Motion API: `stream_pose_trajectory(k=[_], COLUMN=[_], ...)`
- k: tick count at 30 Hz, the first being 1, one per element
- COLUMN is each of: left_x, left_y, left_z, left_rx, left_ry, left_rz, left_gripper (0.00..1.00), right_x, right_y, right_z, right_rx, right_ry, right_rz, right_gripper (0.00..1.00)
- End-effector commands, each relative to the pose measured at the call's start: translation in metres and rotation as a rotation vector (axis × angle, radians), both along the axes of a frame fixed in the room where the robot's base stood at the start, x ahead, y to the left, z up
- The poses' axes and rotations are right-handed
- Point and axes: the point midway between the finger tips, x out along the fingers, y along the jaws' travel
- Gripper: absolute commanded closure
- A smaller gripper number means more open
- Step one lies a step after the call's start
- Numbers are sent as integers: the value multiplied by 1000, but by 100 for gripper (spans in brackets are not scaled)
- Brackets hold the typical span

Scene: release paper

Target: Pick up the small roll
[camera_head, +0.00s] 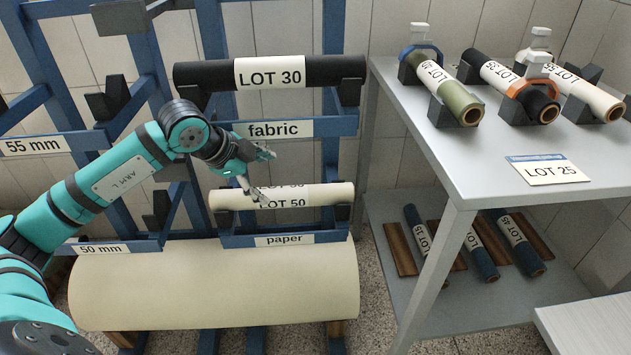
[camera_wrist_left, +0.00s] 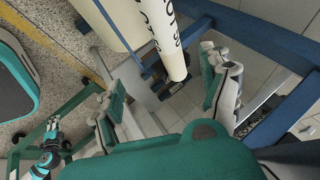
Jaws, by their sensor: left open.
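The small roll (camera_head: 300,196) is cream with a LOT 50 label and lies level on the rack's paper holder. It also shows in the left wrist view (camera_wrist_left: 174,57), running down from the top edge between my finger lines. My left gripper (camera_head: 266,176) is open and empty. In the head view it is in front of the roll's left half, one finger above the roll and one overlapping it. I cannot tell whether it touches. In the left wrist view the left gripper (camera_wrist_left: 165,98) has its fingers wide apart. My right gripper (camera_wrist_left: 52,138) seems to show small at the lower left.
A black LOT 30 roll (camera_head: 325,72) lies above, over the fabric sign (camera_head: 273,129). A large cream roll (camera_head: 215,290) lies below. Blue rack posts (camera_head: 211,40) stand close by. The grey shelf table (camera_head: 480,165) at right carries several rolls and a LOT 25 card (camera_head: 548,170).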

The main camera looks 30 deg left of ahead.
Motion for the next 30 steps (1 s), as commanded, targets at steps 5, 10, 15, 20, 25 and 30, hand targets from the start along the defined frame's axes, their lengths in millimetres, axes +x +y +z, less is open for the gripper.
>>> stream_pose_trajectory(k=[5,10,15,20,25,30], left_x=[0,16,37,53,62,70], left_y=[23,18,15,12,10,8], left_z=[1,-24,-56,-79,-90,-105], left_rx=[46,43,43,45,46,43], left_ry=[30,32,32,30,28,31], left_rz=[82,81,81,80,80,79], left_gripper=[20,20,20,20,20,20], right_x=[-2,-1,1,5,7,8], right_y=[0,0,1,1,1,2], right_z=[-3,-2,3,9,14,15], right_rx=[1,1,0,1,1,1], right_ry=[2,1,-2,-6,-9,-9], right_rz=[0,0,0,-1,-2,-2], right_gripper=[100,100,100,100,100,100])
